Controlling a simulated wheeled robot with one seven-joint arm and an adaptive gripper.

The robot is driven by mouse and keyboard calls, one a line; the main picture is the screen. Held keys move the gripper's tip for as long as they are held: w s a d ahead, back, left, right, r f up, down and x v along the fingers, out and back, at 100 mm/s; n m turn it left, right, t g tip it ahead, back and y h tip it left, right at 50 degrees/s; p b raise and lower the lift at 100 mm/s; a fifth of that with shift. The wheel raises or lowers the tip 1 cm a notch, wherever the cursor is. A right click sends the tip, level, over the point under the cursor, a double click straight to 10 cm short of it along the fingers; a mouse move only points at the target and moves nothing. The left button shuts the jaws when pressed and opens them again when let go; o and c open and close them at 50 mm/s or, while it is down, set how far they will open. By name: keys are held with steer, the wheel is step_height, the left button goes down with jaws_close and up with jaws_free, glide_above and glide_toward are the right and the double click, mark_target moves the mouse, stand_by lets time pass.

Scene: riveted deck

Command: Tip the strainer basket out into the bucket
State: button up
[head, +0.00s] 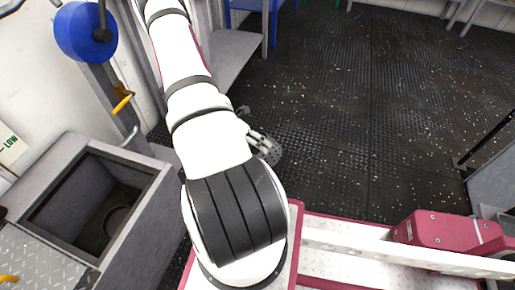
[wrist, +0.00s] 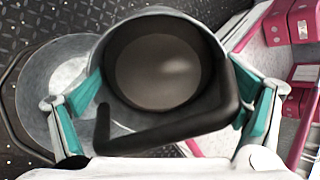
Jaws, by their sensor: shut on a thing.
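In the wrist view my gripper (wrist: 168,103) has its teal fingers on either side of the strainer basket (wrist: 222,62), a grey round vessel with a dark bar handle, and is shut on it. I look into its open mouth; a dull grey-brown surface shows inside, and I cannot tell whether it is contents or the bottom. A grey metal bucket (wrist: 32,88) shows behind the basket, to the left, partly covered by it. In the head view my arm hides most of my gripper (head: 258,138); a perforated grey piece of the basket (head: 270,153) shows beside the arm.
An open-topped grey box (head: 160,205) with a dark round hole in its floor stands at left. A blue wheel (head: 85,32) and a yellow handle (head: 122,104) are on the wall side. The dark deck (head: 370,110) at upper right is mostly clear.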

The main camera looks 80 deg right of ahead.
steer(key=shift+w+f+g+b, duration=0.25)
steer(key=shift+f+g+b, duration=0.2)
steer(key=shift+g+b, duration=0.4)
steer(key=w+g+b, duration=0.1)
steer(key=g+b, duration=0.1)
steer(key=w+g+b, duration=0.1)
steer(key=g+b, duration=0.1)
steer(key=b, duration=0.1)
steer(key=shift+a+f+g+h+b, duration=0.2)
steer(key=shift+g+h+b, duration=0.1)
steer(key=shift+h, duration=0.1)
steer(key=shift+w+a+g, duration=0.1)
steer(key=shift+w+g, duration=0.4)
steer(key=shift+g, duration=0.55)
steer(key=shift+w+a+g, duration=0.1)
steer(key=shift+w+g, duration=0.4)
steer(key=shift+g, duration=0.5)
steer(key=shift+r, duration=0.1)
